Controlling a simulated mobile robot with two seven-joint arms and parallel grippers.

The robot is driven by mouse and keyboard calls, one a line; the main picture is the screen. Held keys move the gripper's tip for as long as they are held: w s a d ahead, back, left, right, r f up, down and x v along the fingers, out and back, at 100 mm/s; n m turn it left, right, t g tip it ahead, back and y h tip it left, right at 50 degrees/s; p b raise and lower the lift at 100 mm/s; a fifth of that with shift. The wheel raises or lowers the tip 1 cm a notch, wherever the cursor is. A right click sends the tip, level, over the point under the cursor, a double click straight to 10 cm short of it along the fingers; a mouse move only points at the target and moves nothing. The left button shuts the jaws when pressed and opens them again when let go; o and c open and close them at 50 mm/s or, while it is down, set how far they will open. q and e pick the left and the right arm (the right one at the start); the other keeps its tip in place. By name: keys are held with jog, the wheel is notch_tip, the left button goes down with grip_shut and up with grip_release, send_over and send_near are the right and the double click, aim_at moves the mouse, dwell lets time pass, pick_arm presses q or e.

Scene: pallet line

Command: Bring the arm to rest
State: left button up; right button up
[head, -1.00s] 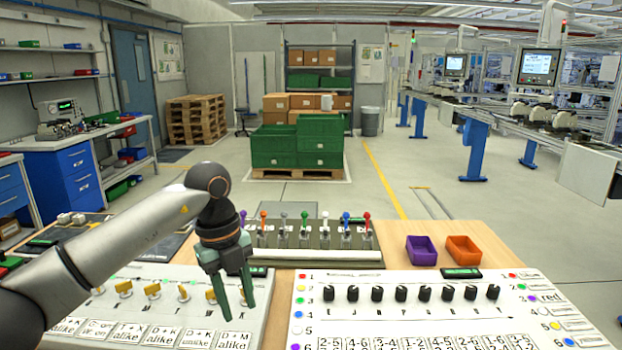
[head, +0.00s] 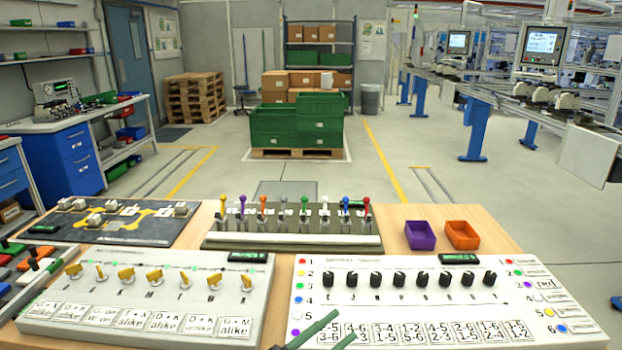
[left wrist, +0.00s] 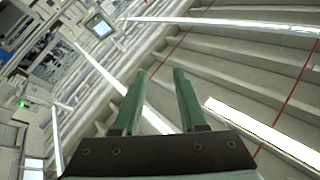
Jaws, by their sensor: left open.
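My left gripper (head: 340,326) shows only as green fingertips at the bottom edge of the head view, in front of the white panel with black knobs (head: 410,303). Its arm is out of that view. In the left wrist view the two green fingers of the left gripper (left wrist: 160,73) stand apart with nothing between them. That camera looks toward the ceiling beams and lights. My right gripper is not in view.
The table holds a panel with yellow switches (head: 150,305), a lever row (head: 290,241), a dark board (head: 105,225), a purple bin (head: 420,236) and an orange bin (head: 462,235). Green crates (head: 297,128) stand on a pallet beyond, with open floor before them.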

pick_arm(q)
jog(key=s+a+f+n+t+y, duration=0.2)
jog(key=a+f+n+y, duration=0.4)
jog(key=f, duration=0.2)
jog(key=s+a+f+n+t+y, duration=0.2)
jog(key=a+f+n+y, duration=0.4)
jog(key=a+f+y, duration=0.15)
jog(key=s+a+f+n+g+y, duration=0.1)
jog(key=s+a+f+g, duration=0.2)
jog(key=s+f, duration=0.3)
jog(key=s+a+f+n+g+y+p, duration=0.1)
jog(key=s+a+f+g+y, duration=0.1)
jog(key=s+f, duration=0.4)
jog(key=shift+s+a+f+n+g, duration=0.2)
jog(key=shift+s+a+n+g, duration=0.3)
jog(key=shift+s+a, duration=0.55)
jog(key=shift+s+d, duration=0.1)
jog(key=shift+d, duration=0.05)
